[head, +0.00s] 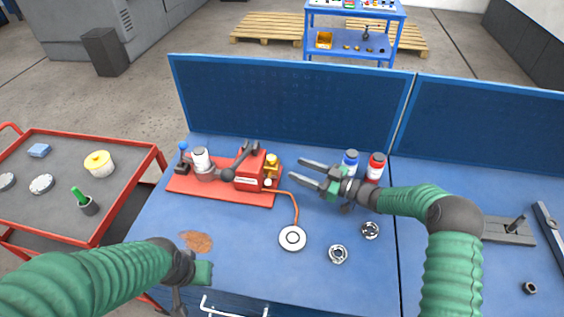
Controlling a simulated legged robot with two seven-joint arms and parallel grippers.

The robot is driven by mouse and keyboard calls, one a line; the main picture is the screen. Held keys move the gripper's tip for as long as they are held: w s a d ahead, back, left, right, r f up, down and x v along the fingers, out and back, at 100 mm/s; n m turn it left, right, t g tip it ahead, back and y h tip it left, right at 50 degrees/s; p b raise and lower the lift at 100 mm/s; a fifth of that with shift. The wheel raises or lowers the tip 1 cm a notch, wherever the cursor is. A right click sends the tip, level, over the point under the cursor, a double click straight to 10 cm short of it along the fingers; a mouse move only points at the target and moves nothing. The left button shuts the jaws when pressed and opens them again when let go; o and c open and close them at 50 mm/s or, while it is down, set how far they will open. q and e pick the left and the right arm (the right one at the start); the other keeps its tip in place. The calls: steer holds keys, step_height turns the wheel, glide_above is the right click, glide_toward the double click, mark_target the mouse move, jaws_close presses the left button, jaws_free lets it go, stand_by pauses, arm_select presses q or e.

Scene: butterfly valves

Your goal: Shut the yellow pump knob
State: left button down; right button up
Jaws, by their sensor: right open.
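A red pump (250,171) with dark levers stands on a red base plate (190,187) on the blue workbench. A yellow knob (271,161) sits upright at the pump's right end; I cannot tell its setting. My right gripper (299,173) is open and empty. Its two long fingers point left toward the knob, with a small gap in the picture. My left gripper (181,297) is low in the picture near the bench's front edge, away from the pump; its fingers are too unclear to tell their opening.
A copper line runs from the pump to a round white gauge (292,238). A blue-capped bottle (350,163) and a red-capped bottle (376,167) stand behind my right gripper. Metal rings (338,254) lie in front. A blue panel (290,103) backs the bench.

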mark_target(276, 162)
steer(key=x, duration=0.8)
steer(key=shift+s+a, duration=0.25)
steer(key=shift+w, duration=0.1)
steer(key=shift+d, duration=0.45)
steer(key=shift+c, duration=1.6)
arm_select(q)
steer(key=shift+a+r, duration=0.3)
steer(key=shift+a, duration=0.2)
arm_select(e)
steer(key=shift+a, duration=0.35)
jaws_close()
